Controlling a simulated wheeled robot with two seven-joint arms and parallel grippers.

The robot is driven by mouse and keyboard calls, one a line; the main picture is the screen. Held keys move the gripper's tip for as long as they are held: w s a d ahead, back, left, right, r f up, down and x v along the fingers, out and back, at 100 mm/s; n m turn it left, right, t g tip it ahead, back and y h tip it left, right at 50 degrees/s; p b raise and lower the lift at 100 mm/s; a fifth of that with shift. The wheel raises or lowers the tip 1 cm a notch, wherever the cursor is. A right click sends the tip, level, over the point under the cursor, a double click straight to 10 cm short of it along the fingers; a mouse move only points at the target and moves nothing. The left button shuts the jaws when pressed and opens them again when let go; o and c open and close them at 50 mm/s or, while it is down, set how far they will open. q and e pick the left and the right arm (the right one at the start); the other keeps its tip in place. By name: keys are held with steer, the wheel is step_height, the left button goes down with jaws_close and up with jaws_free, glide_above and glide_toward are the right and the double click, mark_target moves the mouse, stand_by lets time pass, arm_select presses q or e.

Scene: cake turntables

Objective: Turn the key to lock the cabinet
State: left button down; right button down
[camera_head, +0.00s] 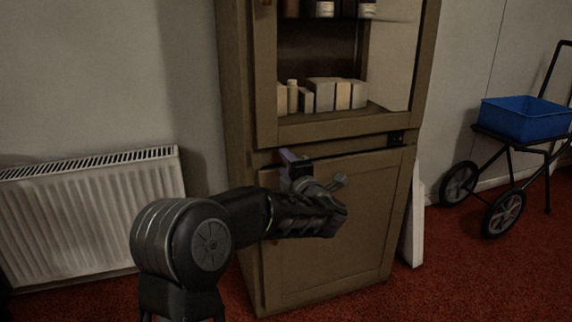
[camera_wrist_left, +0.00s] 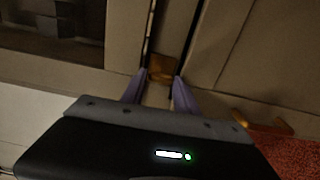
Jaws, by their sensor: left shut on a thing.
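The tall brown cabinet (camera_head: 335,140) has an upper door with glass and a plain lower door (camera_head: 330,260). My left gripper (camera_head: 292,157) is at the cabinet front, near the strip between the two doors and toward the left side. In the left wrist view, its purple fingers (camera_wrist_left: 157,88) are closed on a small brass piece (camera_wrist_left: 163,67) at the cabinet front, which looks like the key. The key's shape and angle are hard to make out, and the gripper hides it in the head view. My right gripper is in neither view.
A white radiator (camera_head: 90,205) stands on the wall left of the cabinet. A wheeled cart with a blue crate (camera_head: 525,118) is at the right. Boxes (camera_head: 325,94) sit behind the glass. A brass handle (camera_wrist_left: 262,122) shows in the left wrist view. Red carpet (camera_head: 480,270) is open at front right.

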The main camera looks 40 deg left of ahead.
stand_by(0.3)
arm_select(q)
steer(key=c, duration=0.9)
jaws_free()
steer(key=p+v, duration=0.2)
steer(key=v, duration=0.5)
steer(key=shift+s+d, duration=0.25)
steer(key=shift+d, duration=0.1)
